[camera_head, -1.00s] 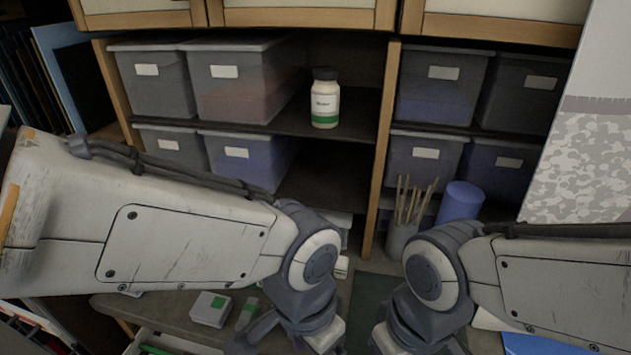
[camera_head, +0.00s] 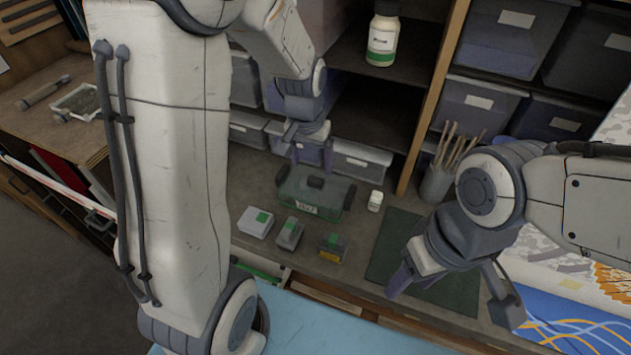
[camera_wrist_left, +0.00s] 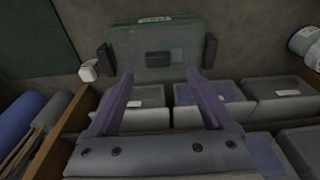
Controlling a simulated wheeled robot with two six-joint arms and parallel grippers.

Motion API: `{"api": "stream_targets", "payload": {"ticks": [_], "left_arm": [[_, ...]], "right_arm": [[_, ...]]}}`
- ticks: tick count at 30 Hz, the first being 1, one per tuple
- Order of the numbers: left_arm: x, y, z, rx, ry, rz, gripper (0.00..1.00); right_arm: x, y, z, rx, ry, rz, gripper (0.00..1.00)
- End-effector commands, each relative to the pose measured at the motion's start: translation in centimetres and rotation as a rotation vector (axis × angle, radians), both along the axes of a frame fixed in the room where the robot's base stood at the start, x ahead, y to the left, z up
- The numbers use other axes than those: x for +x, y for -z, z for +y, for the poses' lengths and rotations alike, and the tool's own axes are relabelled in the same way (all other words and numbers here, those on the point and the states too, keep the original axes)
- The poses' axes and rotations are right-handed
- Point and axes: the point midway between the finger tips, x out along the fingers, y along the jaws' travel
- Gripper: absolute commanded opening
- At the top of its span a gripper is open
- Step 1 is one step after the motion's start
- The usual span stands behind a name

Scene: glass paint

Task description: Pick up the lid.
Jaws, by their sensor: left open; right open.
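A green, see-through box (camera_head: 300,205) with a label on its front stands on the bench in the head view. Its clear lid (camera_head: 335,187) is on top and has a dark handle (camera_head: 316,182). The lid also shows in the left wrist view (camera_wrist_left: 180,45), with the dark handle (camera_wrist_left: 158,58) near its middle and dark clips at the sides. My left gripper (camera_head: 311,155) is open and empty above and behind the box, apart from the lid. In the wrist view its fingertips (camera_wrist_left: 158,72) point towards the handle. My right gripper (camera_head: 450,288) is open and empty over a dark green mat.
Small boxes (camera_head: 256,222) with green labels stand in front of the green box. A small white bottle (camera_head: 375,200) is at its right. A brush cup (camera_head: 436,184) stands further right. Shelves with grey bins (camera_head: 361,160) are behind. The green mat (camera_head: 395,245) is bare at its left.

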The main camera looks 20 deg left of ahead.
Motion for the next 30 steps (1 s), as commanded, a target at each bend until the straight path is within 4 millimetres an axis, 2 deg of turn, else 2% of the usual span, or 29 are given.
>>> {"api": "stream_targets", "payload": {"ticks": [8, 13, 18, 26, 27, 29, 30], "left_arm": [[0.3, 2.0, -0.2, -0.001, 0.001, 0.004, 0.85], [0.7, 4.1, -0.5, -0.001, 0.001, 0.007, 0.85], [1.0, 6.0, -0.5, -0.001, 0.001, 0.002, 0.85], [1.1, 6.3, -0.6, 0.000, 0.002, -0.001, 0.85], [1.1, 6.3, -0.5, 0.000, 0.002, -0.001, 0.81], [1.1, 6.3, -0.5, 0.000, 0.002, -0.001, 0.58], [1.1, 6.3, -0.5, 0.000, 0.002, -0.001, 0.43]], "right_arm": [[0.0, -0.9, 0.0, 0.000, -0.001, 0.000, 0.56], [0.0, -2.2, 0.0, 0.000, -0.003, 0.000, 0.56], [0.0, -2.4, 0.0, 0.000, -0.004, 0.000, 0.56], [0.0, -2.4, 0.0, 0.000, -0.004, 0.000, 0.56], [0.0, -2.4, 0.0, 0.000, -0.004, 0.000, 0.56], [0.0, -2.4, 0.0, 0.000, -0.004, 0.000, 0.56], [0.0, -2.4, 0.0, 0.000, -0.004, 0.000, 0.56]]}}
